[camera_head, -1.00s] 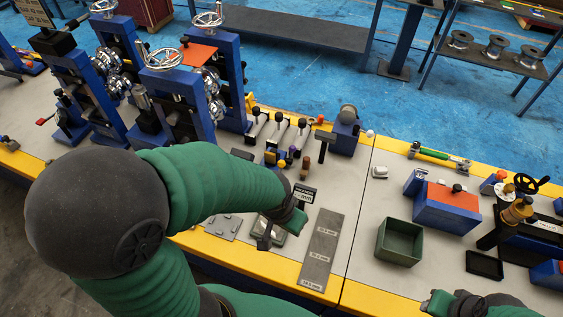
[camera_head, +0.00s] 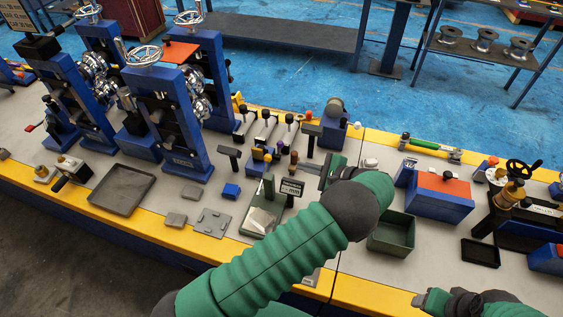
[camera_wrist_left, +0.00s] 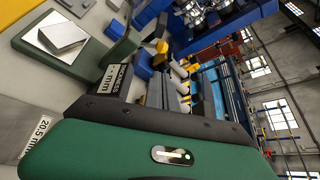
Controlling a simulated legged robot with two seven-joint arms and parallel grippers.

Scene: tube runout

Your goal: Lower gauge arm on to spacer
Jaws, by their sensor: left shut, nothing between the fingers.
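The thickness gauge has a dark green base (camera_head: 246,228) and a small black display marked mm (camera_head: 292,187); the display also shows in the left wrist view (camera_wrist_left: 112,82). A pale silver block, apparently the spacer (camera_head: 262,219), lies on the base; it shows clearly in the left wrist view (camera_wrist_left: 62,35). I cannot make out the gauge arm or whether it touches the block. My left gripper (camera_head: 307,169) is shut and empty, just right of and beyond the display. My right gripper (camera_head: 428,299) is at the bottom edge, its jaws unclear.
A grey plate (camera_wrist_left: 35,125) labelled 20.5 mm lies beside the gauge, mostly hidden by my left arm in the head view. A green bin (camera_head: 393,243) and a blue box with an orange top (camera_head: 443,198) stand right. A grey tray (camera_head: 122,190) lies left.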

